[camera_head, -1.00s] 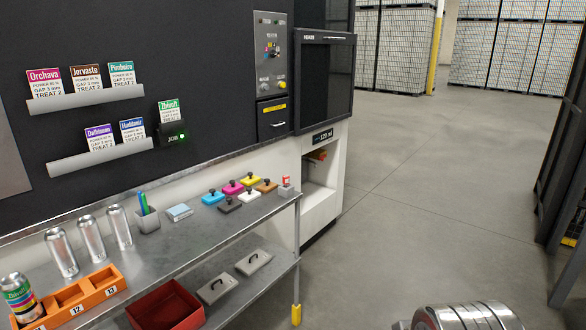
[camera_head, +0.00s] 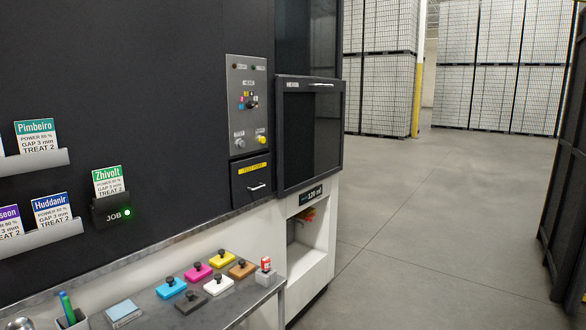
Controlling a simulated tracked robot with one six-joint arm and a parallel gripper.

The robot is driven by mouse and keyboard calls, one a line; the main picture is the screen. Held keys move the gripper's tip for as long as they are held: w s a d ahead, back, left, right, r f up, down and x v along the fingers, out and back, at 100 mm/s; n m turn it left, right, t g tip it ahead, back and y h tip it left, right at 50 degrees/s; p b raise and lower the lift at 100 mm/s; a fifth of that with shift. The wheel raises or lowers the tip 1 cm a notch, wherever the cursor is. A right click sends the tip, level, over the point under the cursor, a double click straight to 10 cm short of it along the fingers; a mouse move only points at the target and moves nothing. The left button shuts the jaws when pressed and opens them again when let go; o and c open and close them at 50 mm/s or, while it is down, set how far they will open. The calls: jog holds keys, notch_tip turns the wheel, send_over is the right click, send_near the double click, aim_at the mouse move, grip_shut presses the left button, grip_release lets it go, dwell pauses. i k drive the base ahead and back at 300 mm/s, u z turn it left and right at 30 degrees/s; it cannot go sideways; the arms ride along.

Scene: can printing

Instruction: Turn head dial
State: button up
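The control panel (camera_head: 248,120) is a grey upright plate on the dark machine wall. A dial (camera_head: 250,104) with small coloured marks around it sits in its middle. I cannot read which mark it points to. Two indicator lamps show at the panel's top. A grey knob (camera_head: 240,143) and a yellow knob (camera_head: 261,139) sit at its bottom. The dark windowed door (camera_head: 311,130) to the right of the panel is shut. My gripper is not in view.
A shelf (camera_head: 238,306) below the panel holds several coloured stamp-like blocks, a small red-topped item (camera_head: 265,265) and a pen cup (camera_head: 72,319). A drawer (camera_head: 252,178) with a handle is under the panel. The floor (camera_head: 420,240) to the right is clear.

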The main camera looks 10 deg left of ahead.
aim_at(250, 104)
jog(key=u, duration=0.05)
jog(key=i, duration=0.85)
jog(key=u, duration=0.65)
jog(key=i, duration=1.25)
jog(key=u, duration=0.6)
